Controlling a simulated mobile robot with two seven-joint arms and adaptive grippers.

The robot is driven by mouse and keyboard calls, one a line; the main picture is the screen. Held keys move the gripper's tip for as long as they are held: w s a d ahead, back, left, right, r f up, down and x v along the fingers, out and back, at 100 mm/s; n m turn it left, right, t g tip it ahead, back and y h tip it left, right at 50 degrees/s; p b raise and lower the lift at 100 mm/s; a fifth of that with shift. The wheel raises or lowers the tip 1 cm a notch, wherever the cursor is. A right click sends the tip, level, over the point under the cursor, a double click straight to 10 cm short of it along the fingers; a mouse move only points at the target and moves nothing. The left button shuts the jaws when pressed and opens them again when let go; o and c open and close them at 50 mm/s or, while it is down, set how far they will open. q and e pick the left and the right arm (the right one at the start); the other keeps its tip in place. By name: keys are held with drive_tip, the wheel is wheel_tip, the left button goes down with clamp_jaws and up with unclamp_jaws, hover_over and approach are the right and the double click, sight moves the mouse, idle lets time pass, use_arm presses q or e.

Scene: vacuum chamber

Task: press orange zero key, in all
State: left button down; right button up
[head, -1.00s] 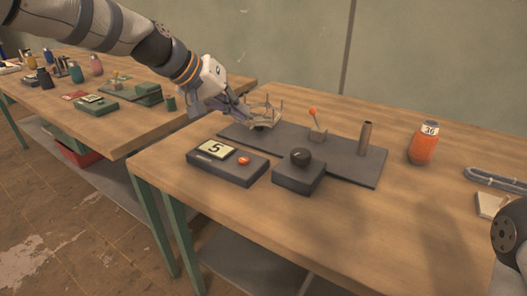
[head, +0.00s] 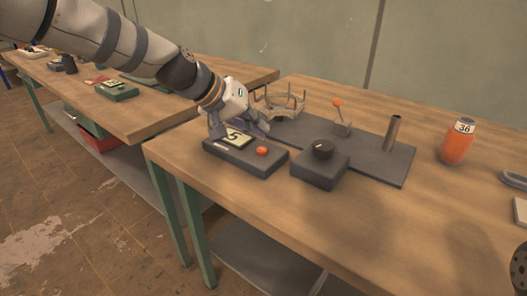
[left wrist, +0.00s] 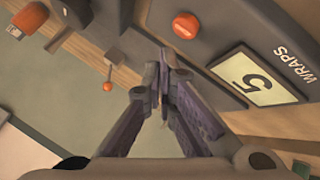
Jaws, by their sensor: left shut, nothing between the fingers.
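The orange zero key (head: 262,152) is a small round button on top of a dark counter box (head: 246,166), right of the box's display (head: 237,137), which reads 5. In the left wrist view the orange key (left wrist: 186,25) lies up and slightly right of the fingertips, and the display (left wrist: 255,82) is to the right, beside the word WRAPS. My left gripper (head: 256,126) is shut and empty, just behind the box and close above it. Its fingertips (left wrist: 160,58) point toward the box and look apart from the key. My right gripper is out of view.
Right of the counter stands a dark block with a black knob (head: 323,150). Behind are a pronged holder (head: 280,104), an orange-tipped lever (head: 337,103) and an upright tube (head: 392,132) on a dark plate. An orange bottle (head: 458,145) marked 36 stands right. The front tabletop is clear.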

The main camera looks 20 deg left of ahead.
sight(259, 148)
use_arm(q)
drive_tip(key=shift+f, duration=0.6)
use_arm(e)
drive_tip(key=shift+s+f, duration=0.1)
use_arm(q)
drive_tip(key=shift+f, duration=0.1)
idle(0.9)
drive_tip(key=shift+f, duration=0.3)
drive_tip(key=shift+f, duration=0.5)
idle(0.4)
drive_tip(key=shift+r, duration=0.1)
drive_tip(key=shift+r+p, duration=0.3)
drive_tip(key=shift+r, duration=0.55)
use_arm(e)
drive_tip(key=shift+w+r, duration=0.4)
use_arm(q)
drive_tip(key=shift+r+p, duration=0.9)
drive_tip(key=shift+r, duration=1.65)
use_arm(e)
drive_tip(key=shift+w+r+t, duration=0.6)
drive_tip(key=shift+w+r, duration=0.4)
